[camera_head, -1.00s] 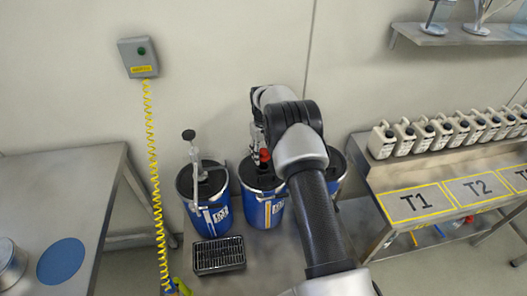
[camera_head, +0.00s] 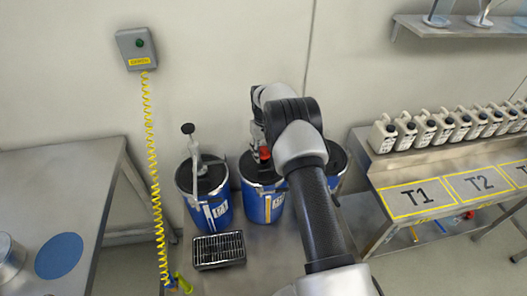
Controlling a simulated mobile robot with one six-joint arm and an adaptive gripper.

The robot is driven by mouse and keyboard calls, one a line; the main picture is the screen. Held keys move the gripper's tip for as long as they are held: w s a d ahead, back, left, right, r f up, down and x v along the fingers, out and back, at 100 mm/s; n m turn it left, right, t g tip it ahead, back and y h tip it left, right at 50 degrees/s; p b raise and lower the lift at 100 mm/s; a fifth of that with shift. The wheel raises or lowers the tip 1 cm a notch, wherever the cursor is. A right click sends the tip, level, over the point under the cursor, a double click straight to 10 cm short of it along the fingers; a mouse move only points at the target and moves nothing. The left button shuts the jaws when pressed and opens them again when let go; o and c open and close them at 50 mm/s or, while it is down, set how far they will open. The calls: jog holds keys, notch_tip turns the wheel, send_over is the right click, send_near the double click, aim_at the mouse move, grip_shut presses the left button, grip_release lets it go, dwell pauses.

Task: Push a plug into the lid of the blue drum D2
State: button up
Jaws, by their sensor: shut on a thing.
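Three blue drums with dark lids stand in a row against the wall. The middle blue drum (camera_head: 256,208) is D2 by its place in the row; its label is too small to read surely. A red plug (camera_head: 264,153) shows upright over the middle drum's lid (camera_head: 248,174). My gripper (camera_head: 259,140) is just above the plug, shut on it. The jaws are small and partly hidden by my own arm. I cannot tell how deep the plug sits in the lid.
The left drum (camera_head: 211,214) carries a hand pump (camera_head: 195,150). The right drum (camera_head: 337,160) is mostly behind my arm. A black grated tray (camera_head: 218,250) lies in front. White canisters (camera_head: 384,134) line the right bench (camera_head: 400,174). A steel table (camera_head: 75,180) stands left.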

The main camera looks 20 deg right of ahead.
aim_at(264, 157)
jog(key=shift+f, duration=0.25)
jog(key=shift+s+f+b, duration=0.1)
jog(key=shift+f+b, duration=0.8)
jog(key=shift+f, duration=0.25)
jog(key=shift+f, duration=0.25)
dwell(1.6)
jog(key=o, duration=1.1)
jog(key=shift+c, duration=0.2)
notch_tip(264, 157, up, 12)
jog(key=shift+r, duration=0.1)
